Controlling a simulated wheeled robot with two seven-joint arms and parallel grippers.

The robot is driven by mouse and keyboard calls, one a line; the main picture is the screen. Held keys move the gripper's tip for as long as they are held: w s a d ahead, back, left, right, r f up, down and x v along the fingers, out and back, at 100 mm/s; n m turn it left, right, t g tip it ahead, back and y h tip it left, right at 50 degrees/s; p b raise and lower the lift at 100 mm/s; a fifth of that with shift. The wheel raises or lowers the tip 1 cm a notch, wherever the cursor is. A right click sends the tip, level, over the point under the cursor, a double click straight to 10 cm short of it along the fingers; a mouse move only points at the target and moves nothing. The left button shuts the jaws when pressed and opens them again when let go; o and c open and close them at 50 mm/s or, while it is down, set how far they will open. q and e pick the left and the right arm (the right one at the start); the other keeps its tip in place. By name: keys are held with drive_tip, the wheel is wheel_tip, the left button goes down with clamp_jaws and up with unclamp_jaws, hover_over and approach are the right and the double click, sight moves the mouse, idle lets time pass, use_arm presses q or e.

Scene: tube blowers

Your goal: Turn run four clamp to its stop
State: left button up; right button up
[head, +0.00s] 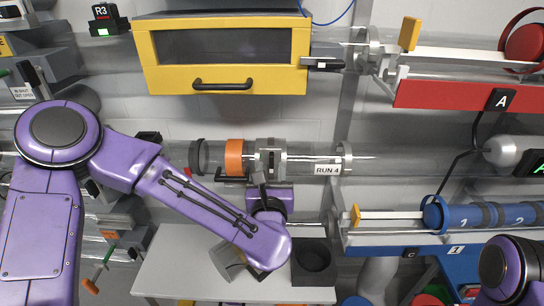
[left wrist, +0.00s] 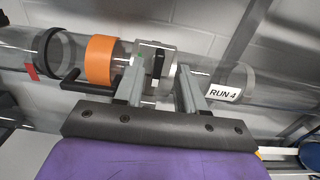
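My left gripper (head: 263,180) reaches the tube from below. In the left wrist view its two fingers (left wrist: 160,75) stand apart on either side of the lever. I cannot tell whether they touch the clamp. My gripper and wrist hide the clamp's lower part. My right gripper is out of view.
An orange band (head: 234,157) and a black handle (head: 230,178) sit just left of the clamp. A yellow-framed box (head: 222,53) hangs above. A blue canister (head: 480,217) lies at right.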

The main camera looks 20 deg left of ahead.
sight(271, 159)
use_arm(q)
drive_tip(key=x, duration=0.4)
drive_tip(key=shift+w+p, duration=0.1)
drive_tip(key=shift+p, duration=0.25)
drive_tip(key=shift+f, duration=0.1)
clamp_jaws()
